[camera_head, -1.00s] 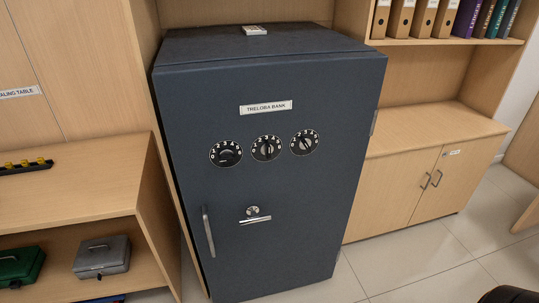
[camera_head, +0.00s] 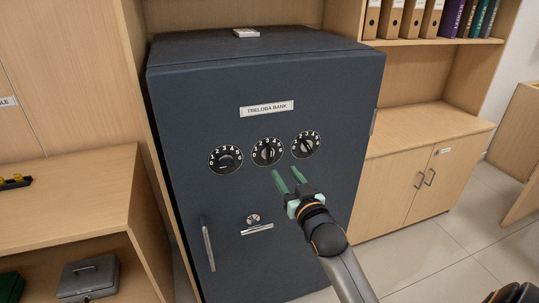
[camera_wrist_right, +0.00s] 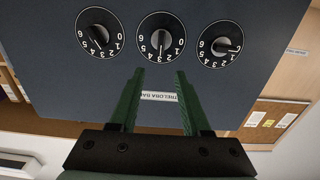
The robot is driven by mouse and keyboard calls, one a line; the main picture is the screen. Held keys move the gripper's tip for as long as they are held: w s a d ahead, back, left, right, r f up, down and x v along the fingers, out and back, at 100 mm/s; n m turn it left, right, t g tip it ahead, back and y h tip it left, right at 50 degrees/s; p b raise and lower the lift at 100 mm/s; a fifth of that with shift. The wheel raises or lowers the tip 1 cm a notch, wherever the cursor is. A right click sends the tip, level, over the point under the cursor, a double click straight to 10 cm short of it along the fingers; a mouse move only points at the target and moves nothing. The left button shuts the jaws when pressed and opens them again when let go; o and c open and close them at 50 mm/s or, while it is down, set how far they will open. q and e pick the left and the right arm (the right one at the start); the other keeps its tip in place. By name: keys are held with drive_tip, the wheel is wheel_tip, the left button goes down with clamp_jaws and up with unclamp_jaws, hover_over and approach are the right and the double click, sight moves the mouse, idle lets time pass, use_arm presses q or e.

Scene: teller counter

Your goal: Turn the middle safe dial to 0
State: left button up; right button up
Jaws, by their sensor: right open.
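The dark blue-grey safe (camera_head: 200,110) stands in the middle of the head view. Its middle dial (camera_head: 267,151) is black with white numbers and a grip bar standing about upright, apparently near 3. It also shows upside down in the right wrist view (camera_wrist_right: 160,38), at top centre. My right gripper (camera_head: 286,172) is open and empty, its two green fingers pointing at the safe front, just below and right of the middle dial. In the right wrist view the fingertips (camera_wrist_right: 160,72) sit apart with the dial beyond them, not around it. My left gripper is out of view.
A left dial (camera_head: 225,159) and a right dial (camera_head: 305,144) flank the middle one closely. Below are a safe handle (camera_head: 208,244) and a small keyhole fitting (camera_head: 253,219). Wooden shelves stand left, and a low cabinet (camera_head: 420,180) stands right.

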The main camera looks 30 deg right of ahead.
sight(271, 153)
drive_tip(key=x, duration=1.1)
drive_tip(key=shift+w, duration=0.1)
drive_tip(key=shift+a, duration=0.1)
clamp_jaws()
